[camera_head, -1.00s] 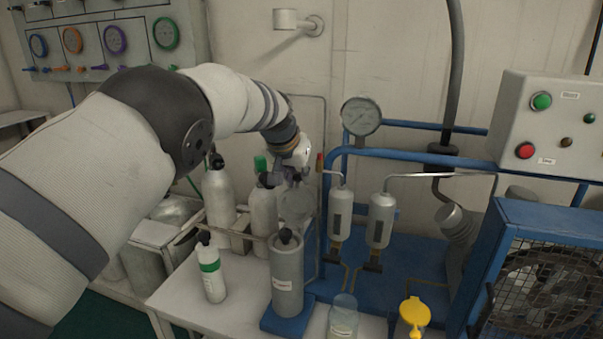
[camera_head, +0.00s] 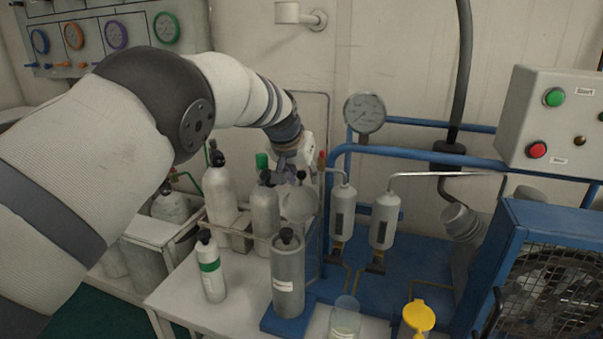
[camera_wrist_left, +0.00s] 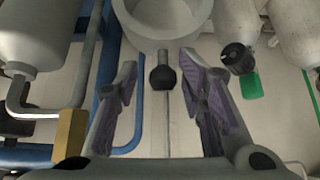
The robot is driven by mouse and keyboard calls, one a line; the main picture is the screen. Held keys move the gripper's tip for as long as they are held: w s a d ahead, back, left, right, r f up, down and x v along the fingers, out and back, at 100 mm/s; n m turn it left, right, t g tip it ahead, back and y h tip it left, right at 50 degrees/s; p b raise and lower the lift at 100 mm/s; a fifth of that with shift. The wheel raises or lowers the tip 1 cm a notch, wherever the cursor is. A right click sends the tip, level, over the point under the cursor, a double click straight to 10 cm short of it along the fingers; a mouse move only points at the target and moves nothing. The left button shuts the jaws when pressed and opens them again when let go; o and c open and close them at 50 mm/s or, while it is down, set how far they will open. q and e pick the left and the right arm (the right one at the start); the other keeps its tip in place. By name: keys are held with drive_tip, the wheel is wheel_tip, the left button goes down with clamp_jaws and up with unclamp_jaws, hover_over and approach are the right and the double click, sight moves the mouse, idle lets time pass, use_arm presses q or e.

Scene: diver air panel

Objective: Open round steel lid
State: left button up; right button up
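A round grey steel piece (camera_head: 298,203), which looks like the lid or top of a vessel, stands behind the dark grey cylinder in the head view. In the left wrist view its pale rim (camera_wrist_left: 126,22) shows at the top edge, cut off by the frame. A black ball knob (camera_wrist_left: 163,73) on a short stem sits just below that rim. My left gripper (camera_wrist_left: 163,88) is open, its purple-padded fingers on either side of the knob with gaps visible. In the head view my left gripper (camera_head: 290,170) is partly hidden behind my wrist. My right gripper is not in view.
Gas cylinders (camera_head: 265,213) stand close to the left gripper. A grey cylinder (camera_head: 288,275) is in front. Metal filter tubes (camera_head: 342,212) and blue pipes lie right of it. A glass jar (camera_head: 345,318) and a yellow-topped container (camera_head: 418,316) stand at the front.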

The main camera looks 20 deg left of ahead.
use_arm(q)
drive_tip(key=shift+s+a+f, duration=0.2)
drive_tip(key=shift+f, duration=0.25)
drive_tip(key=shift+r, duration=0.1)
drive_tip(key=shift+r, duration=0.25)
drive_tip(key=v, duration=1.1)
drive_tip(key=shift+s+r, duration=0.2)
